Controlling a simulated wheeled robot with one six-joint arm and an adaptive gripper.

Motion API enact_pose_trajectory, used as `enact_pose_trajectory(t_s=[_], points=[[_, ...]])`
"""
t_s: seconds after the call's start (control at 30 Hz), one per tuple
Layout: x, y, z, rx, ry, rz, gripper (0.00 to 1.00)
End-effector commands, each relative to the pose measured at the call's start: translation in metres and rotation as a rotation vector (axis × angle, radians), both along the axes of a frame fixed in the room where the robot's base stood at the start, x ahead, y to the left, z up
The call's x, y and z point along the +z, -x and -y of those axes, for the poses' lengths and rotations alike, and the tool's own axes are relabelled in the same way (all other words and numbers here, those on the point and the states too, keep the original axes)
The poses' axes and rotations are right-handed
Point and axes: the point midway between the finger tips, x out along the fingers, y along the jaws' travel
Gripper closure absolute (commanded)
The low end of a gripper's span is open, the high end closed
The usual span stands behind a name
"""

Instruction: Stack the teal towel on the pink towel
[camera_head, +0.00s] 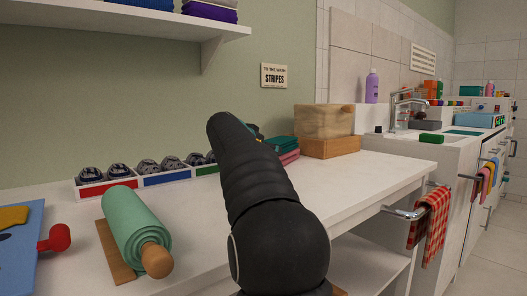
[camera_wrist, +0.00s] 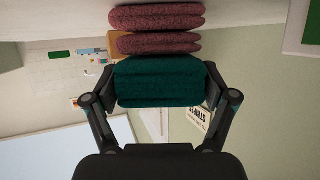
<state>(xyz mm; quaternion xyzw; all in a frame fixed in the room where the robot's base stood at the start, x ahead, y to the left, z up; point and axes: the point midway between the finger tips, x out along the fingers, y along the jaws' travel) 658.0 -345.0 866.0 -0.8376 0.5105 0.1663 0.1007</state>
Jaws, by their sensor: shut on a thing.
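The teal towel (camera_wrist: 160,82) is folded and held between the two fingers of my gripper (camera_wrist: 158,90) in the wrist view. The pink towel (camera_wrist: 156,17), folded in two thick layers, lies right against the teal towel in that upside-down view. In the head view the teal towel (camera_head: 281,142) shows just above the pink towel (camera_head: 289,158) on the white counter. I cannot tell whether the teal towel's weight rests on it. My arm hides most of the gripper and the towels' left side there.
A wooden box (camera_head: 325,120) stands close to the right of the towels. A divided tray (camera_head: 135,180) with dark rolled items lies left of my arm. A green roll with a wooden handle (camera_head: 137,228) lies at the front left. A shelf (camera_head: 150,18) hangs above.

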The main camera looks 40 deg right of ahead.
Motion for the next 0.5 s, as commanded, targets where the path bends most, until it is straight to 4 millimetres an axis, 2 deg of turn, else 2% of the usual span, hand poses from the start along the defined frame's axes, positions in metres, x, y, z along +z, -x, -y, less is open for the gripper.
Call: enact_pose_trajectory(t_s=[0.13,0.17,0.2,0.5], points=[[-0.0017,0.0001,0.0000,0.000,0.001,0.000,0.65],[-0.0011,0.0001,0.0000,0.000,0.001,0.000,0.11],[-0.0009,0.0001,0.0000,0.000,0.001,0.000,0.01],[-0.0020,-0.0001,0.0000,0.000,-0.001,0.000,0.00]])
